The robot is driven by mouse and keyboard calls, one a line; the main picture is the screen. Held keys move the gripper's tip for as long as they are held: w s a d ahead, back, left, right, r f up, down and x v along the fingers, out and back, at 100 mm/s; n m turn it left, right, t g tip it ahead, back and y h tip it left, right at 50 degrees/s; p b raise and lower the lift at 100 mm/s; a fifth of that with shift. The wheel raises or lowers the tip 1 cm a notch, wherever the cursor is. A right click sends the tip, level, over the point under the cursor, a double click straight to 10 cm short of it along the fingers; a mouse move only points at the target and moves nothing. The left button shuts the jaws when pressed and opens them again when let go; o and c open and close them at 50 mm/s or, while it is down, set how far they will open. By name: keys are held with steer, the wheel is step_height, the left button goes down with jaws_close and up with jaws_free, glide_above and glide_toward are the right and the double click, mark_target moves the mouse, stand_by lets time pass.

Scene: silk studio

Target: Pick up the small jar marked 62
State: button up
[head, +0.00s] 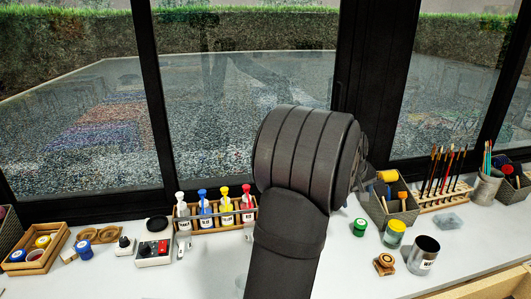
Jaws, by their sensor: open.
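No marking 62 can be read on any jar in the head view. A small green-lidded jar (359,228) stands on the white table, right of my arm. My dark arm fills the middle of the view and hides part of the table. I cannot make out my gripper.
A rack of colored bottles (226,205) stands by the window. The front left table (130,283) is clear.

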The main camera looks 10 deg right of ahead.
steer(key=m, duration=1.1)
glide_toward(360, 223)
steer(key=x, duration=0.6)
steer(key=shift+s+f, duration=0.15)
steer(key=shift+f, duration=0.15)
steer(key=shift+x, duration=2.8)
steer(key=shift+d+r, duration=0.1)
steer(key=shift+c, duration=0.2)
steer(key=c, duration=1.1)
